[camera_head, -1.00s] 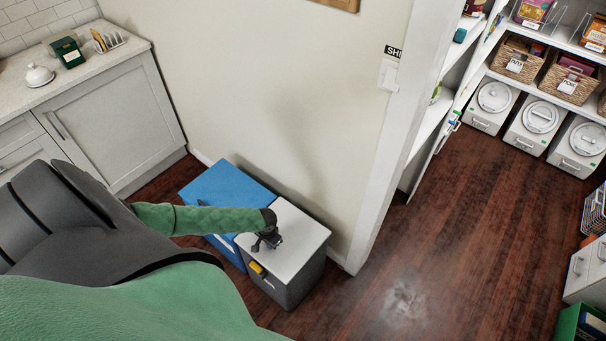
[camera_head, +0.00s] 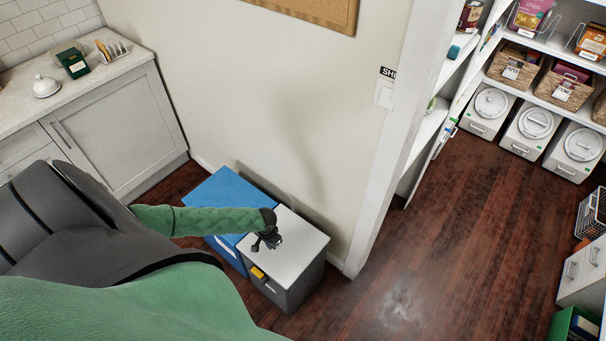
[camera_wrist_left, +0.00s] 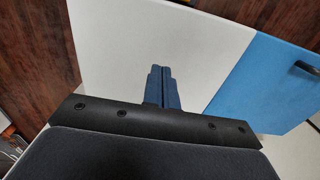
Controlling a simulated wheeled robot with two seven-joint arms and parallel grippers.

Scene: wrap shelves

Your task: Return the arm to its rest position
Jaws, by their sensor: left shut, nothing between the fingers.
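My left arm (camera_head: 205,221), green-sleeved, reaches in from the left in the head view. Its black left gripper (camera_head: 268,241) is in front of the white lid of the grey bin (camera_head: 298,249). In the left wrist view the left gripper's two fingers (camera_wrist_left: 161,86) are closed together with nothing between them. The white lid (camera_wrist_left: 130,35) fills the middle behind them, with the blue lid (camera_wrist_left: 270,80) to the right. My right gripper is in neither view.
A blue bin (camera_head: 226,194) stands beside the grey bin, against the wall. A counter (camera_head: 75,87) with cabinets is at left. A door frame (camera_head: 400,140) leads to pantry shelves (camera_head: 545,75).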

